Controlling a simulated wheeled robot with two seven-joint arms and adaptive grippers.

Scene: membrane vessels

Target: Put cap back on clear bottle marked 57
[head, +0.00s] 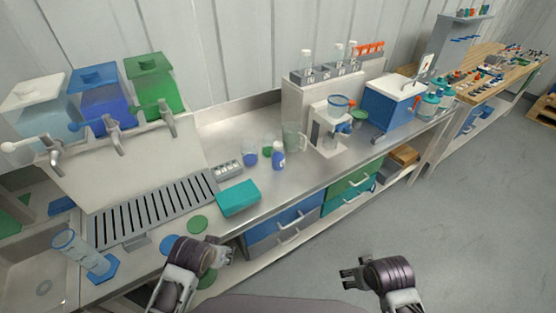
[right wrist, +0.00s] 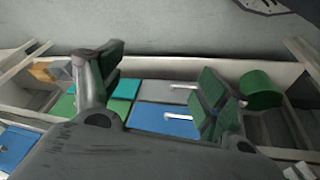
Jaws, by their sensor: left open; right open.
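Several clear bottles (head: 307,62) stand upright in a row on top of the grey rack at the back; their marks are too small to read. A squeeze bottle with blue contents (head: 278,158) and a light top stands on the steel bench. I cannot tell which bottle is marked 57, and I cannot pick out a loose cap. My left gripper (head: 226,252) is open and empty at the bench's front edge, near green discs. My right gripper (head: 347,274) is open and empty over the floor, in front of the drawers; its spread fingers show in the right wrist view (right wrist: 160,90).
A blue-filled beaker (head: 250,157), a clear beaker (head: 292,138), a grey block (head: 228,170) and a teal box (head: 238,198) stand on the bench. Coloured tanks with taps (head: 152,85) are at the left. A blue-and-white box (head: 394,103) is at the right.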

